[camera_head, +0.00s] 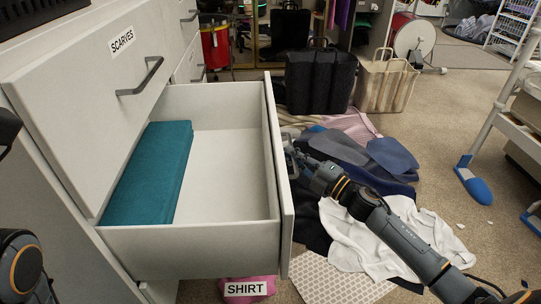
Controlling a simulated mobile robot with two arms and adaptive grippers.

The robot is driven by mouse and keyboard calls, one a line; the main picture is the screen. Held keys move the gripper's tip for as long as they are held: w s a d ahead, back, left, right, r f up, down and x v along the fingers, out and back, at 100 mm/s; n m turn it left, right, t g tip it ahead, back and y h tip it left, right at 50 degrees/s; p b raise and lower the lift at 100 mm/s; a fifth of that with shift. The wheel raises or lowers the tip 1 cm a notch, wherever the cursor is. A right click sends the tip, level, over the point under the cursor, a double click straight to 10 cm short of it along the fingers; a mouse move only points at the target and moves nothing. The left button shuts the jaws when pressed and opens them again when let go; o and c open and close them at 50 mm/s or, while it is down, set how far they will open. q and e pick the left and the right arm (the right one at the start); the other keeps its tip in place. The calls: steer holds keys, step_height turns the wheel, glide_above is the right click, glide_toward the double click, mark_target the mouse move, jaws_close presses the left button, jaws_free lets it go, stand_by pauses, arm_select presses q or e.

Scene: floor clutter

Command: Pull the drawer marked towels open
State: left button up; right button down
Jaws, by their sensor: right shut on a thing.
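An open drawer (190,240) sticks far out of the white cabinet, below the drawer marked scarves (122,42). A folded teal cloth (152,170) lies along its inner left side; the rest of its floor is bare. Its front panel (277,150) is seen nearly edge-on, so any label on its outer face is hidden. My right gripper (294,163) is at the outer face of this panel, shut at its handle, which is mostly hidden. My left gripper is out of view; only parts of my left arm show at the left edge.
Clothes, including a white garment (385,235) and dark blue cloth (365,155), lie on the floor under my right arm. A pink item with a shirt label (248,288) lies below the drawer. Dark bags (320,78) and a beige basket (384,82) stand behind.

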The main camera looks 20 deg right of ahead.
steer(key=shift+s+d, duration=0.3)
steer(key=shift+d, duration=0.4)
steer(key=shift+f, duration=0.1)
steer(key=c, duration=1.4)
jaws_free()
steer(key=v, duration=1.2)
